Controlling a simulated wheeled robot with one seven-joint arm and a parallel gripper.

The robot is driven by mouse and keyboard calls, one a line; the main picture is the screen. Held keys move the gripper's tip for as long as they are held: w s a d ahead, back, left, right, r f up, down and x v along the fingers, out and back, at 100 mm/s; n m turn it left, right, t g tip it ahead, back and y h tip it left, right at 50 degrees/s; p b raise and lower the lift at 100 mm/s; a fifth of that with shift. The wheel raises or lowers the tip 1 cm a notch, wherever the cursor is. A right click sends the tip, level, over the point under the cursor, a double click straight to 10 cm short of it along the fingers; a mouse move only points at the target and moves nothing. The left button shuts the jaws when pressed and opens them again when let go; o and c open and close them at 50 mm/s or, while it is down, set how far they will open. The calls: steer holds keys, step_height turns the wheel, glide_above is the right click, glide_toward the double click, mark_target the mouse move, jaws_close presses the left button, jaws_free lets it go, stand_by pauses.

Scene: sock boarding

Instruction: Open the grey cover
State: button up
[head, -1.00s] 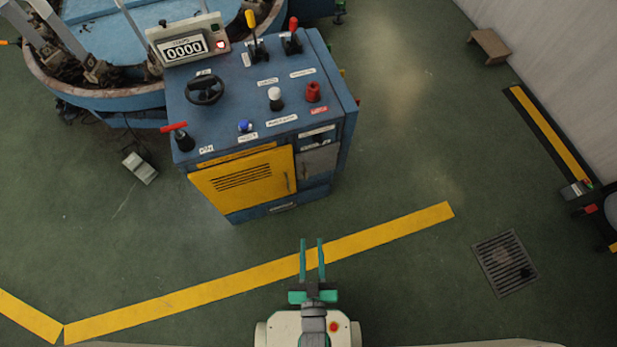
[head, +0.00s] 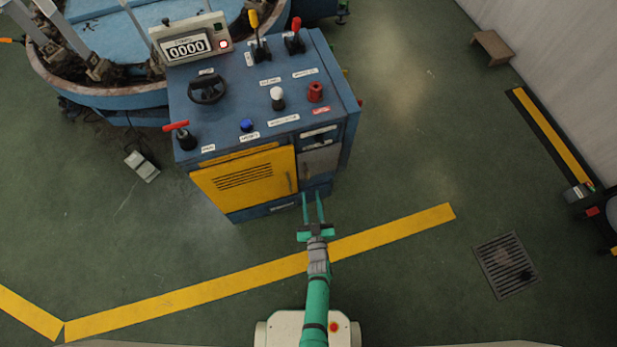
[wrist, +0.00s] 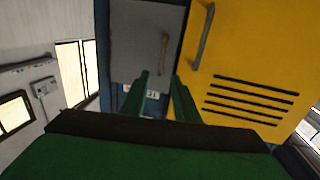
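The grey cover (head: 319,160) is a small panel on the front of the blue control cabinet, right of the yellow door. It looks shut. In the wrist view the grey cover (wrist: 138,50) fills the upper middle, with its upright grey handle (wrist: 164,54) near the yellow door. My gripper (head: 312,194) is in front of the cabinet, below the grey cover in the head view. Its two green fingers (wrist: 159,82) are apart, with nothing between them. They do not appear to touch the handle.
The blue cabinet (head: 353,110) carries levers, knobs, a handwheel and a display reading 0000. The yellow door (head: 244,181) with its own handle is beside the grey cover. A floor drain (head: 506,264) lies to the right. Green floor around the cabinet's front is clear.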

mark_target(308, 174)
steer(key=w, duration=0.5)
steer(key=w+a, duration=0.1)
steer(key=w, duration=0.2)
steer(key=shift+w, duration=0.35)
jaws_close()
